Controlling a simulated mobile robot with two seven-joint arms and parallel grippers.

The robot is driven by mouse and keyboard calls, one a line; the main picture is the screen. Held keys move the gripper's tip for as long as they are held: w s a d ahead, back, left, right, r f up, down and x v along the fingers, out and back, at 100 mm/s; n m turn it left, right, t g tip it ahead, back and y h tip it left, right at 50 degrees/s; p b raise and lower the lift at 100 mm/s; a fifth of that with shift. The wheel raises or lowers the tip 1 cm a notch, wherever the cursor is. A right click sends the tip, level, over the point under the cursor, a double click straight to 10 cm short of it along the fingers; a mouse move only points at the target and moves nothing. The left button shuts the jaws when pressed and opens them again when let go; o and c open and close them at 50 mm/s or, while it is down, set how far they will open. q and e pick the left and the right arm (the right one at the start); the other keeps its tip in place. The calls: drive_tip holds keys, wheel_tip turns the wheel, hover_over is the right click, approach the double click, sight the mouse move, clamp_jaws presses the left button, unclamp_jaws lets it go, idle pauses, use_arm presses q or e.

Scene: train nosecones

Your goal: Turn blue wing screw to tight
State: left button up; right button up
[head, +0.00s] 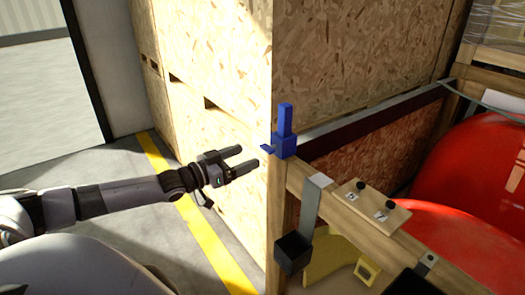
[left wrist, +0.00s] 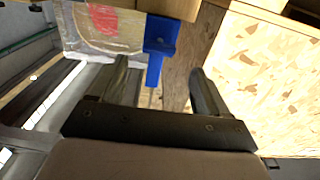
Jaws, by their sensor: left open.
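The blue wing screw (head: 267,148) is a small flat blue piece sticking out to the left of a blue clamp (head: 285,120). The clamp stands upright on the corner of a wooden frame. My left gripper (head: 248,157) is open and empty, just left of the blue piece, with its fingers pointing at it. In the left wrist view the blue part (left wrist: 155,65) hangs between the two open fingers (left wrist: 160,75), nearer the left finger. I cannot tell how tight the screw is. My right gripper is not in view.
Large chipboard crates (head: 225,60) rise behind the gripper. Red nosecones (head: 475,165) lie at the right. The floor with a yellow line (head: 190,215) is clear at the left.

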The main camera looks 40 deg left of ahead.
sight(264, 150)
use_arm(q)
drive_tip(key=shift+x, duration=3.55)
drive_tip(key=shift+f, duration=0.1)
drive_tip(key=c, duration=1.1)
